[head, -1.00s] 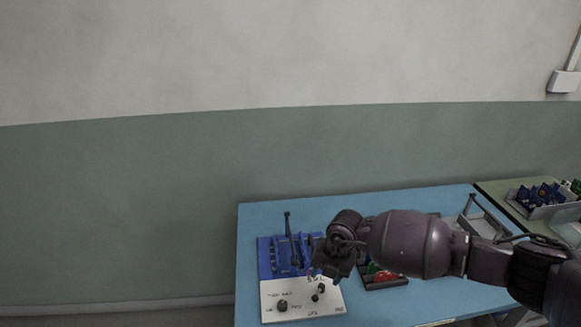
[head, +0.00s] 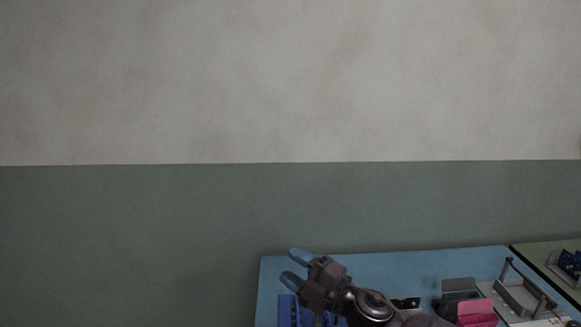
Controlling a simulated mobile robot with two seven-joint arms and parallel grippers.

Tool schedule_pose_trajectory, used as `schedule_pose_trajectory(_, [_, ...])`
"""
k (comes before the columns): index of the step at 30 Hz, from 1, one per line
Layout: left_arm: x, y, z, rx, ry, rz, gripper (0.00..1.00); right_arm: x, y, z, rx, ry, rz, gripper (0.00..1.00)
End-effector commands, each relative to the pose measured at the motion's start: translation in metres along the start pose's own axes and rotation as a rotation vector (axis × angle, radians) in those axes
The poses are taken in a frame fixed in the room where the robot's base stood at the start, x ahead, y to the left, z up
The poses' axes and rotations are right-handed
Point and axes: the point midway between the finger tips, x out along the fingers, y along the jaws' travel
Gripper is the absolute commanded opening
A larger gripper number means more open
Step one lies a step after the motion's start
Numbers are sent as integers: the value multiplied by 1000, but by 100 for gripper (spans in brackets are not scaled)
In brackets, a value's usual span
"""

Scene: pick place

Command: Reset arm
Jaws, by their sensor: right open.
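My right gripper (head: 292,269) is at the bottom middle of the head view, above the left part of the blue table (head: 390,263). Its two bluish fingers point to the left and stand apart. Nothing shows between them. My right arm comes in from the bottom edge and hides part of the table. My left gripper does not show.
A blue fixture (head: 285,312) is partly hidden below my right gripper. To the right are a bin with a pink item (head: 477,312) and a grey metal holder (head: 521,298). A second, greenish table (head: 545,250) stands at the far right. A wall is behind.

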Motion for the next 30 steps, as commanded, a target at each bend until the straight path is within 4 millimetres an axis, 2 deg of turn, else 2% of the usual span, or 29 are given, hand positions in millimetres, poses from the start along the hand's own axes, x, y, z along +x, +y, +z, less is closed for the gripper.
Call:
schedule_pose_trajectory(5, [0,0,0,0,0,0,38,-46,-7,32,277,-261,141,48])
schedule_pose_trajectory(8, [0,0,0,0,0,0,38,-78,-21,48,423,-395,184,48])
schedule_pose_trajectory(15, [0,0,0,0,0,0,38,-167,-70,71,754,-667,252,48])
schedule_pose_trajectory(22, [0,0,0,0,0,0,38,-260,-123,68,1020,-870,333,48])
schedule_pose_trajectory(27, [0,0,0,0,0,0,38,-332,-162,52,1118,-1016,387,48])
schedule_pose_trajectory(30, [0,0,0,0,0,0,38,-368,-186,38,1152,-1100,396,48])
